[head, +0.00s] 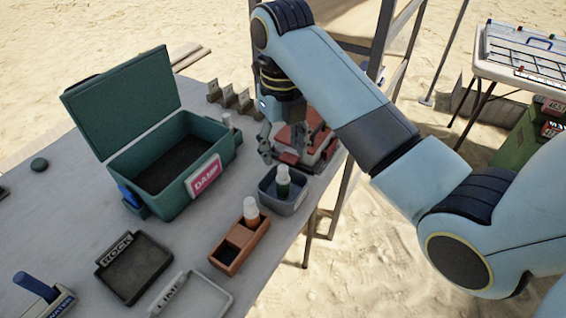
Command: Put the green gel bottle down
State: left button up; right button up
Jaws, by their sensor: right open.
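The green gel bottle (283,187), with a white cap, stands upright in a small grey-blue tub (296,207) near the table's right edge. My right gripper (279,154) is open, just behind and above the bottle and apart from its cap as far as I can see. The bottle's lower end is hidden by the tub wall. My left gripper is not in view.
An orange two-compartment caddy (226,256) holds a white-capped bottle (251,211) in its far compartment. A green open-lidded box (148,207) labelled DAMP stands left. Reddish items (318,150) sit behind the gripper.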

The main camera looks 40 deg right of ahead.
notch_tip(320, 180, up, 4)
jog(key=shift+r+p, duration=0.1)
jog(key=shift+p, duration=0.55)
